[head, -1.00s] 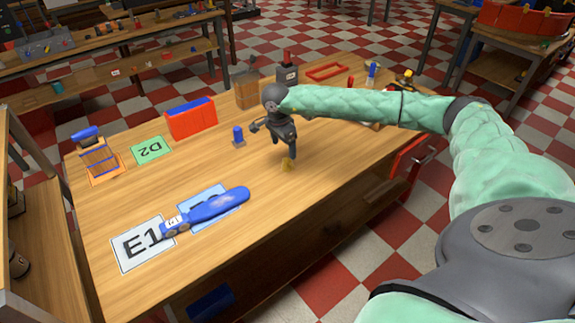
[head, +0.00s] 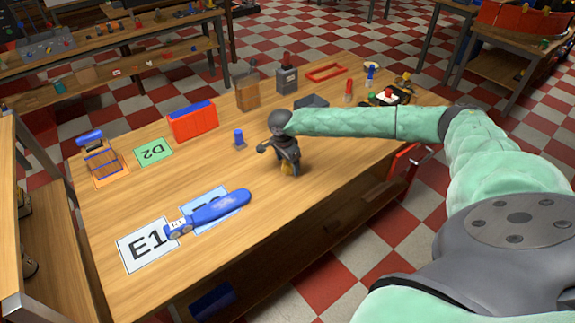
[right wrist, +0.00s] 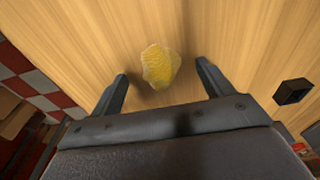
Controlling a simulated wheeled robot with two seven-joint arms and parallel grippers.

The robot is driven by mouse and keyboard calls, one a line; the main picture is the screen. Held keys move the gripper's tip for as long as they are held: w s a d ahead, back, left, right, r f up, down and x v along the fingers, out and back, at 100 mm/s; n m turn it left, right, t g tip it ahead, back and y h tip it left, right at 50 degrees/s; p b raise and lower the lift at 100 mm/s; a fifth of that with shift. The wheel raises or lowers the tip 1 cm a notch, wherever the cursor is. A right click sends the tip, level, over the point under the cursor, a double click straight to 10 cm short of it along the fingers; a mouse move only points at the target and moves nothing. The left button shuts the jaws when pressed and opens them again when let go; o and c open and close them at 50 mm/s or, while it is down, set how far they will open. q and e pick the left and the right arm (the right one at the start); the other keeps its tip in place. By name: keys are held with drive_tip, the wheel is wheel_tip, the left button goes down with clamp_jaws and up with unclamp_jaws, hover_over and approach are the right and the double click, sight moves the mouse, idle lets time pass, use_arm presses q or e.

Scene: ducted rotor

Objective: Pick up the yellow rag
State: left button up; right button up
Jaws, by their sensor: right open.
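The yellow rag (right wrist: 160,66) lies crumpled on the wooden table in the right wrist view. In the head view only a bit of the rag (head: 286,169) shows beneath my right gripper (head: 292,170), which hides the rest. In the right wrist view my right gripper (right wrist: 160,82) is open, with one finger on each side of the rag and neither touching it. The gripper points down at the table. My left gripper is not in view.
On the table (head: 290,215), a blue tool (head: 218,208) lies by the E1 card (head: 146,246). A small blue cylinder (head: 239,139) stands left of my right gripper. The front middle is clear.

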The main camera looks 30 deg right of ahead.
drive_tip(key=shift+f, duration=0.35)
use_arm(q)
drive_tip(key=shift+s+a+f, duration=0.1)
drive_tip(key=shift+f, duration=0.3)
use_arm(e)
drive_tip(key=c, duration=1)
drive_tip(key=shift+c, duration=0.2)
drive_tip(key=shift+r, duration=0.15)
